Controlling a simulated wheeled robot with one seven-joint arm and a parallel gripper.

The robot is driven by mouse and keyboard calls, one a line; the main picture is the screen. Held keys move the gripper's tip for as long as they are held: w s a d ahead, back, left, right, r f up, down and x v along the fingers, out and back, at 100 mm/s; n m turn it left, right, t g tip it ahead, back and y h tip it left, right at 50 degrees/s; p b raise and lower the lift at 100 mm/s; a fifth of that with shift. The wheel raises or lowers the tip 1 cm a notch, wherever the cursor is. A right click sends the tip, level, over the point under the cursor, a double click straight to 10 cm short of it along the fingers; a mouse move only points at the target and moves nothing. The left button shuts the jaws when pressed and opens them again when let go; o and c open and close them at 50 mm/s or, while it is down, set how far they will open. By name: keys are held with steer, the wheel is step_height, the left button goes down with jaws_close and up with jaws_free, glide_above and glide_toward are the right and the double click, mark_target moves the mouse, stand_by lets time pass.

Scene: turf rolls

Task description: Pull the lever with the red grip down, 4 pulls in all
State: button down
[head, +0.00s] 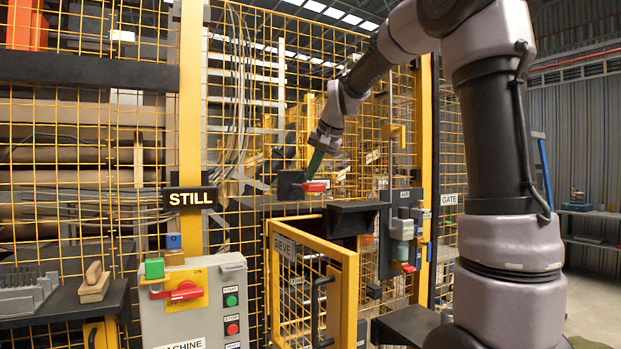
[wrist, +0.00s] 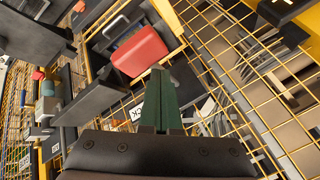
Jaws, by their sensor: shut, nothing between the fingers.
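The lever's red grip (head: 316,186) sticks out beside a dark block (head: 291,185) on the yellow mesh fence, above the SIEVE door. It also shows in the wrist view as a large red block (wrist: 139,52). My gripper (head: 311,175) has green fingers and comes down from the upper right to just above the red grip. The lever's arm is mostly hidden.
A dark shelf (head: 352,207) juts out just below and right of the grip. The yellow SIEVE door (head: 345,255) stands below it. A grey machine box (head: 150,322) with a red rotary switch (head: 177,291) and buttons stands at left. Yellow mesh lies behind.

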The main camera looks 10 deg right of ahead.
mark_target(313, 184)
steer(key=shift+s+d+f, duration=0.1)
steer(key=shift+s+f, duration=0.1)
steer(key=shift+f, duration=0.75)
steer(key=shift+s+f, duration=0.15)
steer(key=shift+f, duration=0.8)
stand_by(1.3)
steer(key=shift+r, duration=0.15)
stand_by(0.4)
steer(key=shift+w+r, duration=0.2)
steer(key=shift+r, duration=0.9)
steer(key=shift+w+r, duration=0.2)
steer(key=shift+r, duration=0.85)
steer(key=shift+w+r, duration=0.2)
steer(key=shift+r, duration=0.9)
steer(key=shift+w+a+r, duration=0.15)
steer(key=shift+w+r, duration=0.05)
steer(key=shift+r, duration=1.05)
steer(key=shift+w+a+r, duration=0.1)
steer(key=shift+w+r, duration=0.05)
steer(key=shift+r, duration=1.05)
